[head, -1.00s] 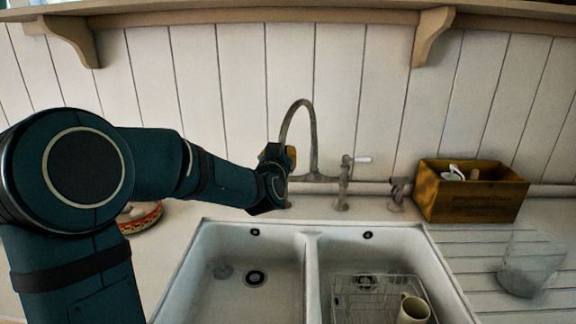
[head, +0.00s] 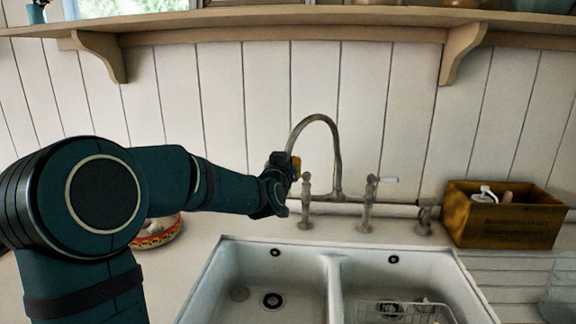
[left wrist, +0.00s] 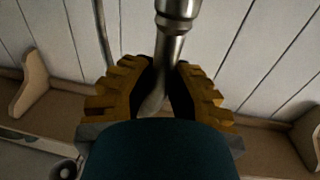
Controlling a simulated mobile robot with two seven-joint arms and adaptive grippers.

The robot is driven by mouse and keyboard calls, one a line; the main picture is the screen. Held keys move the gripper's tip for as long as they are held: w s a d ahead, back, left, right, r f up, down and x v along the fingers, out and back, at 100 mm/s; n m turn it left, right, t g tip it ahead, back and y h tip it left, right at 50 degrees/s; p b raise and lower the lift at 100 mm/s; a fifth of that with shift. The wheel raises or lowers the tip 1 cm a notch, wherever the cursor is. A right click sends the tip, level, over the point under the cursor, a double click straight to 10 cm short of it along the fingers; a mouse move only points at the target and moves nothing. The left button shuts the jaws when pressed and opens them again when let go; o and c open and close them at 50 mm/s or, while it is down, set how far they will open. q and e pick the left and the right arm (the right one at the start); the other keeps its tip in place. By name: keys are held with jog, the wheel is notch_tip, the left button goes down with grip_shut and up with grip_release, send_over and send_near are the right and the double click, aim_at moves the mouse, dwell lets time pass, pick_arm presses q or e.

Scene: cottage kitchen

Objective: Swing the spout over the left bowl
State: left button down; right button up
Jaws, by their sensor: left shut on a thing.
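The spout (head: 319,118) is a tall, dull metal gooseneck rising behind the sink and curving over to the left of its base. My left gripper (head: 288,170) is shut on its downturned end. In the left wrist view, the yellow finger pads (left wrist: 155,92) lie on both sides of the metal spout end (left wrist: 168,50). The left bowl (head: 245,265) is a white basin below, with a dark drain. The spout's end shows above the bowl's back edge; how far it reaches forward over the bowl I cannot tell. My right gripper is not in view.
Tap handles (head: 305,205) and (head: 368,205) flank the spout's base. The right bowl (head: 365,270) holds a wire rack (head: 385,312). A wooden box (head: 505,222) stands at the right, and a patterned bowl (head: 160,235) sits behind my left arm. A shelf (head: 350,17) runs above.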

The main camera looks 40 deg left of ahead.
pick_arm(q)
jog(key=c, duration=0.9)
grip_release()
jog(key=shift+s+a, duration=0.15)
jog(key=v, duration=1.2)
